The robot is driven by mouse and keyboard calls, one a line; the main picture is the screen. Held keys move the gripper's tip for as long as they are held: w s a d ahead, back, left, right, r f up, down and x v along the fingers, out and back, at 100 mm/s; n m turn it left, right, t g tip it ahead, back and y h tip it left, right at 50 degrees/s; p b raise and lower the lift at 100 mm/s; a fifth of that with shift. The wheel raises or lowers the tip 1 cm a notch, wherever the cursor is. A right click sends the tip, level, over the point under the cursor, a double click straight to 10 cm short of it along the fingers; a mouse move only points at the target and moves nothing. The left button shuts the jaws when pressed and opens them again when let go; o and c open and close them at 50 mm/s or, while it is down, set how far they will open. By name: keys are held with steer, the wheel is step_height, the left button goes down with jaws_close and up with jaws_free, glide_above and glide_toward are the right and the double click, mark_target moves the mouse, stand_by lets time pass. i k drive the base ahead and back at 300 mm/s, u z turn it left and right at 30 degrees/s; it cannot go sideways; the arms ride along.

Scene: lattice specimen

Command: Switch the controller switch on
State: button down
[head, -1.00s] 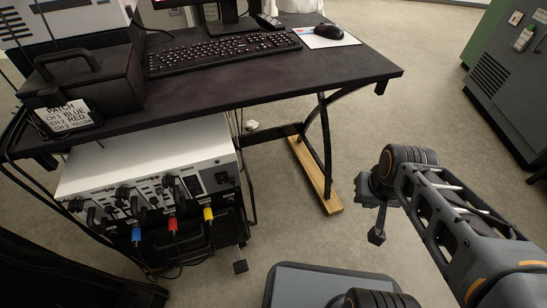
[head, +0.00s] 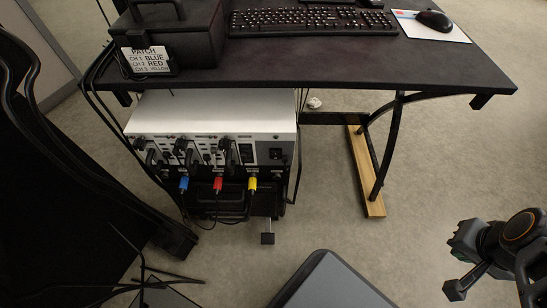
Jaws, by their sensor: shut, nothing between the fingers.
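The controller (head: 215,112) is a white-topped box under the desk, with its front panel facing me. A black rocker-like part (head: 275,153) sits at the right end of the panel and may be the switch; its position is too small to tell. Blue (head: 184,184), red (head: 218,185) and yellow (head: 253,184) plugs hang below the panel's left and middle part. My gripper (head: 455,290) is at the lower right, shut and empty, well apart from the controller.
The black desk (head: 330,68) overhangs the controller. Its leg stands on a wooden foot (head: 360,175) to the right. A black chair-like frame (head: 60,170) is at the left. A card (head: 146,60) lists patch channel colours.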

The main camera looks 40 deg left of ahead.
mark_target(275, 154)
steer(key=k, duration=1.05)
steer(key=u, duration=1.6)
steer(key=i, duration=0.5)
